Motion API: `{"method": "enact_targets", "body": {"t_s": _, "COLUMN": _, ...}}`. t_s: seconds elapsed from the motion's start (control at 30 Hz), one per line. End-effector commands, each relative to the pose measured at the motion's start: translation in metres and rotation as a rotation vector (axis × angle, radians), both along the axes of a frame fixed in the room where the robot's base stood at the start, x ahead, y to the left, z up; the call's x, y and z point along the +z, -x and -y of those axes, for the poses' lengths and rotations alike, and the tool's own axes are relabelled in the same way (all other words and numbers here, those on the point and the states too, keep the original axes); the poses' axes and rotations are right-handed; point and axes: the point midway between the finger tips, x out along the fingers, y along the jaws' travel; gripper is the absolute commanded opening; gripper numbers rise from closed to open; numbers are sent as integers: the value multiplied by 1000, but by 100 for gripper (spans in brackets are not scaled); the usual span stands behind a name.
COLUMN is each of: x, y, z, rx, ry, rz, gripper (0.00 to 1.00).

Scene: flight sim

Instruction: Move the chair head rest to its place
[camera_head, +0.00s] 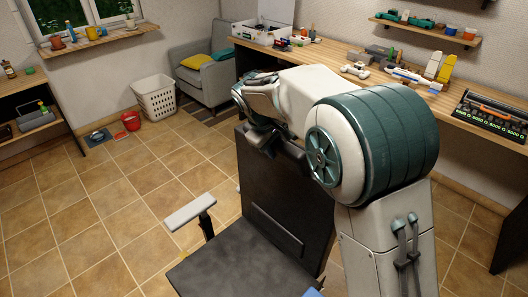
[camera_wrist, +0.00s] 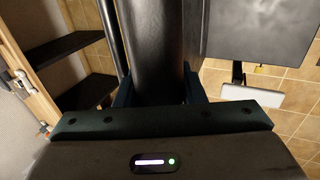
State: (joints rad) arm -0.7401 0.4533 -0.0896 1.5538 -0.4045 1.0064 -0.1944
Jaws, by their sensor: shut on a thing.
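The chair (camera_head: 275,205) has a dark back, a dark seat and an armrest (camera_head: 190,212) with a light pad. My gripper (camera_head: 262,132) is at the top edge of the chair back. In the wrist view, its two fingers stand on both sides of a dark, rounded, padded piece, which looks like the head rest (camera_wrist: 161,45). My gripper is shut on it. In the head view my arm and gripper hide most of the head rest, so I cannot tell whether it touches the chair back.
A long wooden desk (camera_head: 330,55) with small items runs along the back wall. A grey armchair (camera_head: 205,75), a white basket (camera_head: 156,100) and a red bucket (camera_head: 131,121) stand at the back. The tiled floor at left is clear.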

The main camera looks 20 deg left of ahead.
Motion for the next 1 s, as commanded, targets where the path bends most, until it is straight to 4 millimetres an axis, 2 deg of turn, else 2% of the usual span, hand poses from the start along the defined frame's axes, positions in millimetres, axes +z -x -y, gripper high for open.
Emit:
{"method": "enact_targets", "body": {"t_s": 0.03, "x": -7, "y": 2, "z": -1, "rx": -2, "ry": -2, "rz": -9, "gripper": 0}}
{"method": "enact_targets", "body": {"t_s": 0.2, "x": -11, "y": 5, "z": -1, "rx": -5, "ry": 0, "rz": -16, "gripper": 0}}
{"method": "enact_targets", "body": {"t_s": 0.7, "x": -16, "y": 9, "z": -5, "rx": 0, "ry": 5, "rz": -27, "gripper": 0}}
{"method": "enact_targets", "body": {"t_s": 0.73, "x": -16, "y": 9, "z": -5, "rx": 0, "ry": 5, "rz": -27, "gripper": 44}}
{"method": "enact_targets", "body": {"t_s": 0.77, "x": -16, "y": 9, "z": -5, "rx": 0, "ry": 5, "rz": -27, "gripper": 52}}
{"method": "enact_targets", "body": {"t_s": 0.8, "x": -15, "y": 9, "z": -4, "rx": 0, "ry": 5, "rz": -26, "gripper": 58}}
{"method": "enact_targets", "body": {"t_s": 1.0, "x": -12, "y": 6, "z": -2, "rx": -4, "ry": 1, "rz": -18, "gripper": 58}}
